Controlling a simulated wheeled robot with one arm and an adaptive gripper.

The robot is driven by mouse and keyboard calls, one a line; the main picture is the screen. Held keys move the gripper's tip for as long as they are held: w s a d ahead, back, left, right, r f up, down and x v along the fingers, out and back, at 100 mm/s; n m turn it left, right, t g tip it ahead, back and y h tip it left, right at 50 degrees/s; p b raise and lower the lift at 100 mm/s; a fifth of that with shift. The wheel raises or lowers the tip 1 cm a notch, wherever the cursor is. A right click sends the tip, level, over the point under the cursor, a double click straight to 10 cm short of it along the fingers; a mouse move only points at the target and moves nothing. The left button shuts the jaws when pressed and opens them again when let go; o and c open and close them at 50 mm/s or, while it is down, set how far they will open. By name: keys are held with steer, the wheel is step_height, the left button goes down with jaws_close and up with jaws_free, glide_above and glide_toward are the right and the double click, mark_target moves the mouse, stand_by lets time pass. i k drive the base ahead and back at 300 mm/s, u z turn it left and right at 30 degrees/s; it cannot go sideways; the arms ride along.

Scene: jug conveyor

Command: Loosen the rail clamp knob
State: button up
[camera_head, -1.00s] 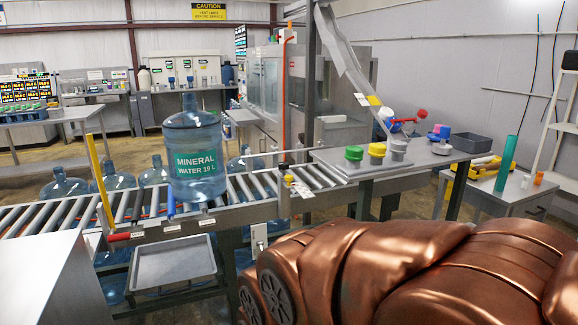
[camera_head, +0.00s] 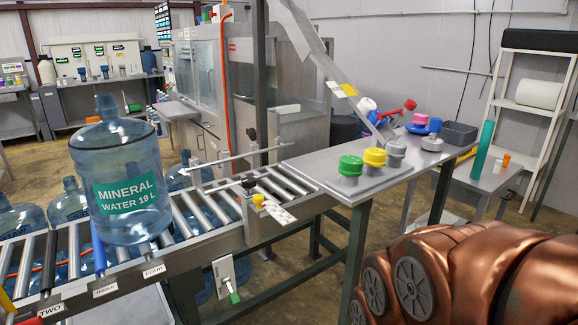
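A guide rail (camera_head: 222,160) stands above the rollers of the conveyor on thin posts. A small black knob (camera_head: 249,183) sits at the conveyor's near edge, close to the rail's right part. Just below it is a yellow knob (camera_head: 258,200) beside a white tag (camera_head: 279,213). Another dark knob (camera_head: 251,133) shows higher up by the grey upright. I cannot tell for certain which one is the rail clamp knob. My copper-coloured arm fills the lower right, well apart from these knobs. My gripper is out of view.
A large blue water jug (camera_head: 121,180) stands upright on the conveyor rollers at left. A steel side table (camera_head: 340,190) with green, yellow and grey caps adjoins the conveyor's right end. A sloping chute (camera_head: 314,57) comes down above it. A switch box (camera_head: 224,274) hangs below the conveyor.

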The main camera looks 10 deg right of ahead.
mark_target(248, 182)
steer(key=z, duration=0.1)
steer(key=i, duration=0.85)
steer(key=u, duration=0.8)
steer(key=i, duration=0.7)
steer(key=u, duration=0.7)
